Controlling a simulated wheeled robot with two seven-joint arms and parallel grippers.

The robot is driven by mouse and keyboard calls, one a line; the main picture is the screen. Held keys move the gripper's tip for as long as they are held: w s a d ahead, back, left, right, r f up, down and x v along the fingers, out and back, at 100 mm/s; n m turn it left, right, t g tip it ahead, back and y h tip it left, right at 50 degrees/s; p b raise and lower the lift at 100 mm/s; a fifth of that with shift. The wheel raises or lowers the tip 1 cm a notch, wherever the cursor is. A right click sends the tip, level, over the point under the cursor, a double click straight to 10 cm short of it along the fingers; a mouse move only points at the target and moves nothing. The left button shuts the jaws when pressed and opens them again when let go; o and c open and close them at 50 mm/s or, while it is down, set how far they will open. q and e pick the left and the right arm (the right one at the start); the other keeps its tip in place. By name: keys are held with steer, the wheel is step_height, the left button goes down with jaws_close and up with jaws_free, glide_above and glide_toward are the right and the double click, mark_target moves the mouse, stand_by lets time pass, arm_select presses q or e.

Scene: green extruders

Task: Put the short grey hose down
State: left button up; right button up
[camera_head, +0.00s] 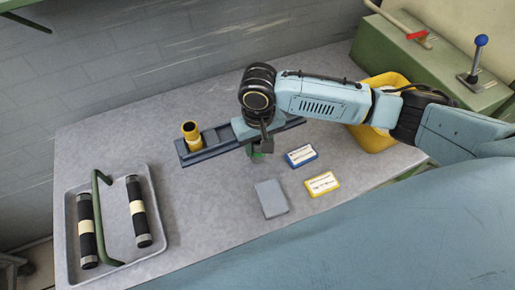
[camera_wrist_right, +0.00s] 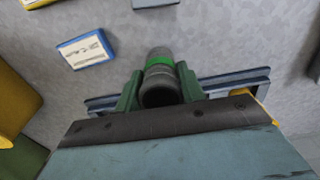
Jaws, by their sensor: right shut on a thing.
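My right gripper (camera_head: 259,146) is over the middle of the table, in front of the long dark blue rack (camera_head: 228,144). It is shut on the short grey hose (camera_wrist_right: 159,56), which has a green band and sits between the two green fingers (camera_wrist_right: 158,90) in the right wrist view. In the head view the hose is mostly hidden by the gripper; only a bit of green shows below the fingers. I cannot tell whether the hose touches the table. The rack also shows behind the fingers in the wrist view (camera_wrist_right: 232,84). My left gripper is not in view.
A yellow cylinder (camera_head: 191,133) stands at the rack's left end. A blue-edged card box (camera_head: 301,155), a yellow-edged one (camera_head: 322,184) and a grey block (camera_head: 271,198) lie nearby. A handled grey tray (camera_head: 113,186) holds two black tubes. A yellow bin (camera_head: 370,138) stands right.

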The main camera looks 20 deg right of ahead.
steer(key=shift+f, duration=1.3)
steer(key=shift+f, duration=0.1)
steer(key=o, duration=1.1)
